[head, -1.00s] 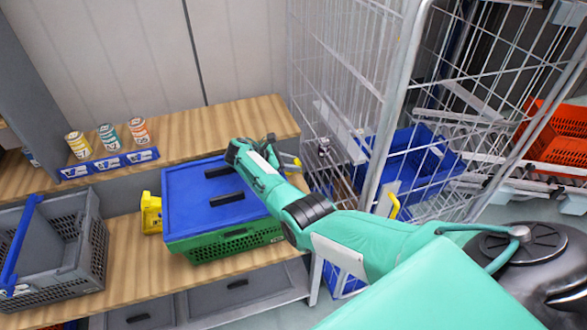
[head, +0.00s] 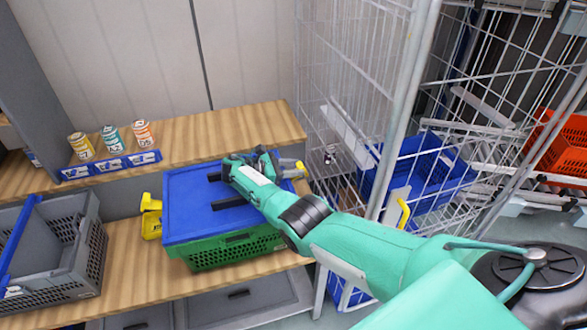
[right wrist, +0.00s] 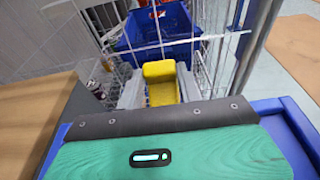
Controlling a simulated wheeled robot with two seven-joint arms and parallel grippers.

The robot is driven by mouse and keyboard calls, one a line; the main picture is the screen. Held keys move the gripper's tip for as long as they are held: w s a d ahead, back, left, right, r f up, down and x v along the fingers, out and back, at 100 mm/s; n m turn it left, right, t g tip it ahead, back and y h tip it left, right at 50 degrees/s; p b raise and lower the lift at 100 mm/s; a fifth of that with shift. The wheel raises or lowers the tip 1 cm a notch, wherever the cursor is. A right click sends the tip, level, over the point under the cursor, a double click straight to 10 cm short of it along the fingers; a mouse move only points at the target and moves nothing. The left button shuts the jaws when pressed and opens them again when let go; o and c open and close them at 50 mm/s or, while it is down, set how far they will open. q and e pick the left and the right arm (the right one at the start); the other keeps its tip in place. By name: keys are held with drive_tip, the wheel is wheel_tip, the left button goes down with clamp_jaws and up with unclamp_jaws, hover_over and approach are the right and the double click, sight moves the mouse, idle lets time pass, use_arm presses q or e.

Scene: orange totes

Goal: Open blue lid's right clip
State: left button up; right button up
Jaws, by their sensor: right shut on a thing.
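The blue lid (head: 190,190) with black handles covers a green crate (head: 215,255) on the lower wooden shelf. My forearm and gripper hide part of the lid's right side. A yellow left clip (head: 150,215) hangs out at the crate's left side. My left gripper is not in view.
A wire cage trolley (head: 375,90) with a blue tote (head: 425,180) stands close to the right. A grey crate (head: 85,235) with a blue bar is at left. Several cans stand on the upper shelf (head: 230,130) behind the lid. Orange totes (head: 560,145) are far right.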

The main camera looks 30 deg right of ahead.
drive_tip(key=o, duration=1)
drive_tip(key=shift+a, duration=0.1)
drive_tip(key=b+v, duration=0.7)
drive_tip(key=v, duration=0.5)
drive_tip(key=shift+a, duration=0.3)
drive_tip(key=shift+w+a+r, duration=0.15)
drive_tip(key=shift+a+r, duration=0.1)
drive_tip(key=shift+a, duration=0.25)
drive_tip(key=shift+c, duration=0.5)
